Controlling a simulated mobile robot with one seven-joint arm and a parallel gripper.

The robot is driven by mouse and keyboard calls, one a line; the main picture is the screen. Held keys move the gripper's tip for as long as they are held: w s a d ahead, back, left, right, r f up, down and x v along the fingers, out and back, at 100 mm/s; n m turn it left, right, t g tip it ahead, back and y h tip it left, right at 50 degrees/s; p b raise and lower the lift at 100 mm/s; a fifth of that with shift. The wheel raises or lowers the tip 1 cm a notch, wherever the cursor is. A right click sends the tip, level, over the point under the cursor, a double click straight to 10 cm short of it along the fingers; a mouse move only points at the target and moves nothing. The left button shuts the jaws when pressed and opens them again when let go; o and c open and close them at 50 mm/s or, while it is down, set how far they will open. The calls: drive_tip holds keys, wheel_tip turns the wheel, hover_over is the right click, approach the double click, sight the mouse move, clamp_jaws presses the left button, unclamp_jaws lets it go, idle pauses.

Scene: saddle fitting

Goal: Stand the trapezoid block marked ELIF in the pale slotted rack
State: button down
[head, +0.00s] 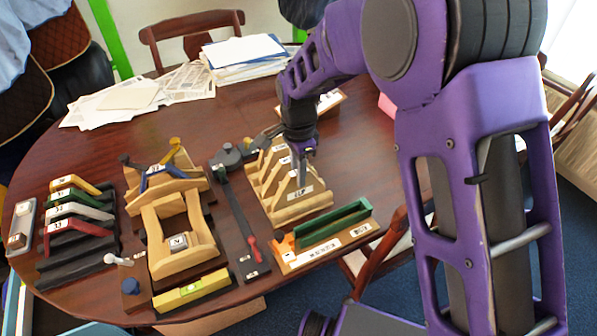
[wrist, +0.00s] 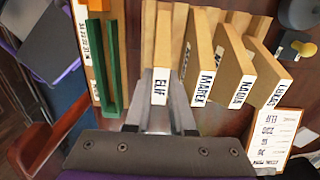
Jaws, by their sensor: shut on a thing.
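The trapezoid block marked ELIF (wrist: 160,87) is pale wood with a white label. In the wrist view it stands between the two fingers of my gripper (wrist: 160,117), which is shut on it. In the head view my gripper (head: 304,158) points down over the near end of the pale slotted rack (head: 312,211). Blocks marked MAREK (wrist: 203,75), NADIA (wrist: 237,80) and LUKAS (wrist: 268,75) stand in a row to the right of ELIF in the wrist view. The foot of ELIF is hidden, so I cannot tell whether it is seated in a slot.
A green channel (head: 335,222) on a labelled wooden base lies close beside the rack. A name card (wrist: 275,138) stands beyond the LUKAS end.

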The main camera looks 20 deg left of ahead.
idle(0.3)
drive_tip(key=shift+c, duration=1.4)
unclamp_jaws()
drive_tip(key=shift+r+p, duration=1.8)
drive_tip(key=shift+r, duration=0.75)
drive_tip(key=shift+r+p, duration=0.8)
drive_tip(key=shift+r, duration=0.7)
